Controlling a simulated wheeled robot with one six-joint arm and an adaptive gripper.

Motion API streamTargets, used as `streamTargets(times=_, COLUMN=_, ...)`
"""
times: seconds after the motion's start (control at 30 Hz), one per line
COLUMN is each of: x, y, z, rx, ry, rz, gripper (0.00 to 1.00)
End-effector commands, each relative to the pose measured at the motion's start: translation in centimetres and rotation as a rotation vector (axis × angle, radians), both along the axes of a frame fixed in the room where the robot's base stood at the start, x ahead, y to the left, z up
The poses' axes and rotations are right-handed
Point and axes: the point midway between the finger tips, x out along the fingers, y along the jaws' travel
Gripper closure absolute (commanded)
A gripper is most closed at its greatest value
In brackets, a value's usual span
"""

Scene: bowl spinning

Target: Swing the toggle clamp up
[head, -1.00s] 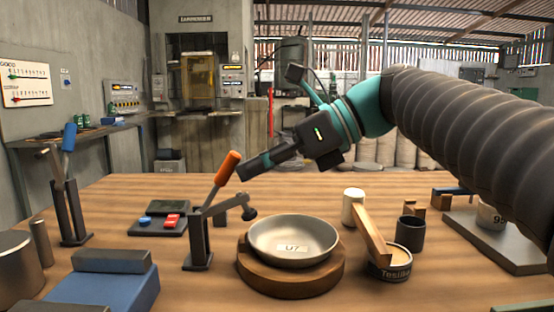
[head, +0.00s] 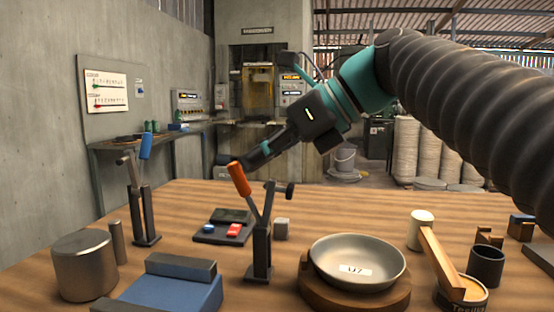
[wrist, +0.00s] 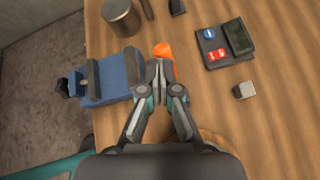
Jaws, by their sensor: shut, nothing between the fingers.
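The toggle clamp (head: 260,250) with the orange handle (head: 239,180) stands on the table left of the grey bowl (head: 357,258). Its handle leans to the left, and its dark arm stands steeply up with the pad (head: 290,190) at the top, clear of the bowl. My gripper (head: 250,158) is shut and empty, close by the top of the handle. In the wrist view the shut fingertips (wrist: 160,72) overlap the orange handle (wrist: 164,52); I cannot tell whether they touch it. The bowl rests on a round wooden base (head: 390,299).
A second clamp with a blue handle (head: 145,146) stands at the left. A blue block (head: 175,290) and a metal cylinder (head: 84,265) are front left. A button box (head: 222,232) lies behind the clamp. A wooden bar (head: 442,262) leans right of the bowl.

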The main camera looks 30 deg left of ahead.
Motion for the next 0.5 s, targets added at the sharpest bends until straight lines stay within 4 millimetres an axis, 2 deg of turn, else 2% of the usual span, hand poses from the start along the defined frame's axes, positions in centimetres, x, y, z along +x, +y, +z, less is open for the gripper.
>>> streamTargets(times=0.5, x=-1.0, y=2.2, z=-0.3, rx=0.001, ry=0.001, rz=0.007, gripper=1.00)
